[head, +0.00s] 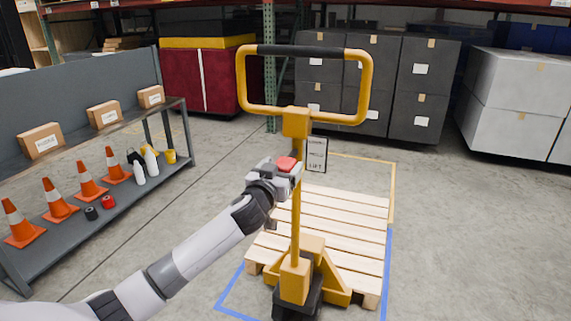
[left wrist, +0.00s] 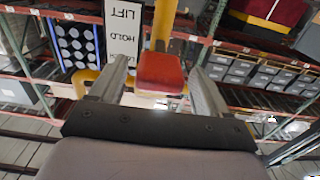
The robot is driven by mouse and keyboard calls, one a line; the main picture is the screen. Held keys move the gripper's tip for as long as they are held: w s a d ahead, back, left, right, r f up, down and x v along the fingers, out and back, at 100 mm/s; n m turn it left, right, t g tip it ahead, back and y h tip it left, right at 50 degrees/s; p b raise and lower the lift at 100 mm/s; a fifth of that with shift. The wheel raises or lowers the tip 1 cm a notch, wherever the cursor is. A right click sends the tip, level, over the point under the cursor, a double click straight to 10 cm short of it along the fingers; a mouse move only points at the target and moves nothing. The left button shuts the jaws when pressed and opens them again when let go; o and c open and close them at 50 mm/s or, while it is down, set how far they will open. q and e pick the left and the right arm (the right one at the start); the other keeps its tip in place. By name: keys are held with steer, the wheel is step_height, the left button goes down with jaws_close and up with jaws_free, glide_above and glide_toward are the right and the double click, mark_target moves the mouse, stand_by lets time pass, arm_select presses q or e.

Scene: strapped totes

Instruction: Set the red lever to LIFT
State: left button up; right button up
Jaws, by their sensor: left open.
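The red lever (head: 287,163) is on the yellow mast of the pallet jack (head: 297,215), below its loop handle. My left gripper (head: 280,178) is at the lever, its arm coming from the lower left. In the left wrist view the red lever's end (left wrist: 160,72) is between the two open fingers of my left gripper (left wrist: 158,84), with a gap visible on each side. A white label plate (head: 316,153) is just right of the mast; LIFT reads at its bottom. In the left wrist view the label (left wrist: 121,30) appears upside down with LIFT and HOLD legible. My right gripper is out of view.
A wooden pallet (head: 335,222) is on the jack's forks, inside floor tape. A grey shelf cart (head: 180,125) with cones, bottles and boxes stands at left. Dark grey totes (head: 420,95) and light totes (head: 515,95) stand behind. Floor at right is clear.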

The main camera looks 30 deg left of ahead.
arm_select(q)
steer(key=shift+x, duration=1.4)
